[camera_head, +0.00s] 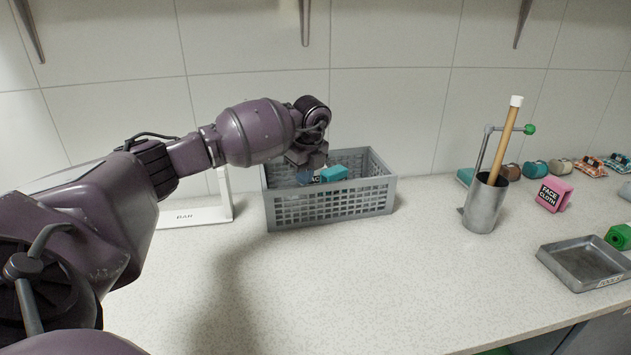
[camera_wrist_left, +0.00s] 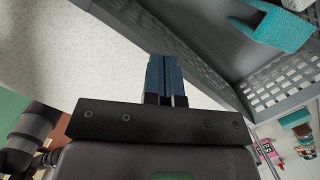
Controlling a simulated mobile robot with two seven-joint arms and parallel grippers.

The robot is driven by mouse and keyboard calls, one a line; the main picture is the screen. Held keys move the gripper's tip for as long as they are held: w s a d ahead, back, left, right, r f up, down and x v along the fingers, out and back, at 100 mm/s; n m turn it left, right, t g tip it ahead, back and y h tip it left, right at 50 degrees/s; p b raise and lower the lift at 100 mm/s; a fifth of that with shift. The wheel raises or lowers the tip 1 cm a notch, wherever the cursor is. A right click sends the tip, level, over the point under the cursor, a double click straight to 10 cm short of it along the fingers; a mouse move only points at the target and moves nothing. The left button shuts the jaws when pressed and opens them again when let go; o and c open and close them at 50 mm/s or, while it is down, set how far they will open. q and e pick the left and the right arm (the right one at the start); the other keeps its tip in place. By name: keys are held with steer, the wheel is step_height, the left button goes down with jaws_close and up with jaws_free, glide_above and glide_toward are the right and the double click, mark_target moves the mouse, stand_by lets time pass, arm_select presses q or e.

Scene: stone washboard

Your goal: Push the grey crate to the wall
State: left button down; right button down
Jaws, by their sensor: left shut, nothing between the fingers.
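The grey crate (camera_head: 330,206) stands upright on the counter near the tiled wall (camera_head: 390,105), with slotted sides. Whether its back touches the wall is hidden. My left gripper (camera_head: 306,176) reaches over the crate from the left, its fingers partly hidden by my wrist. In the left wrist view, the blue fingers (camera_wrist_left: 162,72) are shut together and empty, close beside the crate's wall (camera_wrist_left: 212,78). I cannot tell whether they touch it. A teal item (camera_head: 334,173) lies in the crate and also shows in the left wrist view (camera_wrist_left: 280,28). My right gripper is not in view.
A white-framed stand (camera_head: 205,214) is left of the crate. To the right are a metal cup (camera_head: 485,205) with a wooden stick, a pink face-cloth pack (camera_head: 553,195) and a metal tray (camera_head: 585,262). The counter in front (camera_head: 340,285) is clear.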

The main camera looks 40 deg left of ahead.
arm_select(q)
steer(key=shift+s+d+f, duration=0.1)
steer(key=shift+d+f, duration=0.1)
steer(key=shift+f, duration=0.6)
steer(key=shift+f, duration=0.1)
steer(key=shift+d, duration=0.1)
steer(key=shift+s+d+f+p, duration=0.1)
steer(key=shift+s+d+p, duration=0.1)
steer(key=shift+d, duration=0.3)
steer(key=shift+s+d+p, duration=0.1)
steer(key=shift+d+p, duration=0.05)
steer(key=shift+d, duration=0.35)
